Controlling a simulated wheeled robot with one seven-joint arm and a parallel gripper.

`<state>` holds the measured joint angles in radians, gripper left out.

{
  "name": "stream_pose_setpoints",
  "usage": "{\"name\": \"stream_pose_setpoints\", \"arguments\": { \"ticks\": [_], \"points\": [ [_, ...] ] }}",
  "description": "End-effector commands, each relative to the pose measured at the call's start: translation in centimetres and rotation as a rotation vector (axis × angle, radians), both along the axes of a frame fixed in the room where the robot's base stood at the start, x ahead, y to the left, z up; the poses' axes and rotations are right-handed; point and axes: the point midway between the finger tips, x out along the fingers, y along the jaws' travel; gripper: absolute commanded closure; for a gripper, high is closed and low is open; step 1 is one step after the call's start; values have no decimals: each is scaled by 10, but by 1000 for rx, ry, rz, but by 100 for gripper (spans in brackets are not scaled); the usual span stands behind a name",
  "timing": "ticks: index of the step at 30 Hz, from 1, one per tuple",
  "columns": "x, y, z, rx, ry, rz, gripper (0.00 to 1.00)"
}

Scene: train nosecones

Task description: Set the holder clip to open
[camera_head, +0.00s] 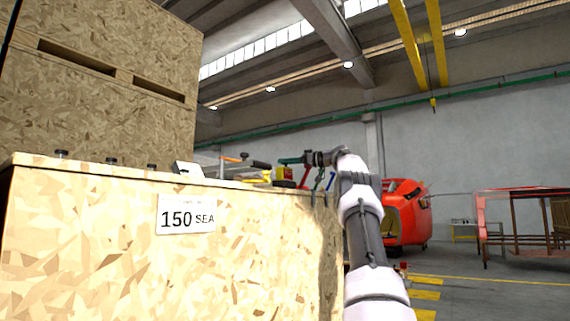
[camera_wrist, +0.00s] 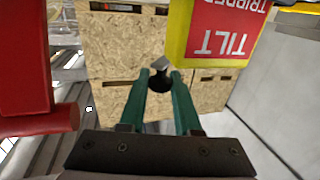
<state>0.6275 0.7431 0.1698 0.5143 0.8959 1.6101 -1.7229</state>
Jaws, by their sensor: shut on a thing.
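My gripper (camera_wrist: 160,76) shows at the centre of the wrist view, its two green fingers shut on a black ball knob (camera_wrist: 160,84). A grey metal piece (camera_wrist: 161,69) shows just beyond the knob. I take the knob to be part of the holder clip; the rest of the clip cannot be made out. In the head view my gripper (camera_head: 283,161) points left above the crate top, beside a yellow and red block (camera_head: 285,174). Whether the clip is open or closed cannot be told.
The block, lettered "TILT" (camera_wrist: 222,35), is close on the right in the wrist view. A red part (camera_wrist: 25,70) stands close on the left. A wooden crate (camera_head: 110,250) fills the lower left of the head view. A red nosecone (camera_head: 405,212) stands behind my arm.

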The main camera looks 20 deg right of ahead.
Motion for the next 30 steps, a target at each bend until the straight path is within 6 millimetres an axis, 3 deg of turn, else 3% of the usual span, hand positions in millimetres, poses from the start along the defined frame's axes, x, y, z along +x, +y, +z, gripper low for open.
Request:
{"name": "stream_pose_setpoints", "arguments": {
  "ticks": [11,12,14,24,30],
  "points": [
    [0,-1,0,-1,-1,0,100],
    [0,-1,0,-1,-1,0,61],
    [0,-1,0,-1,-1,1,41],
    [-1,-2,0,-1,-1,1,41],
    [-18,-20,0,0,1,-2,41]
  ]
}}
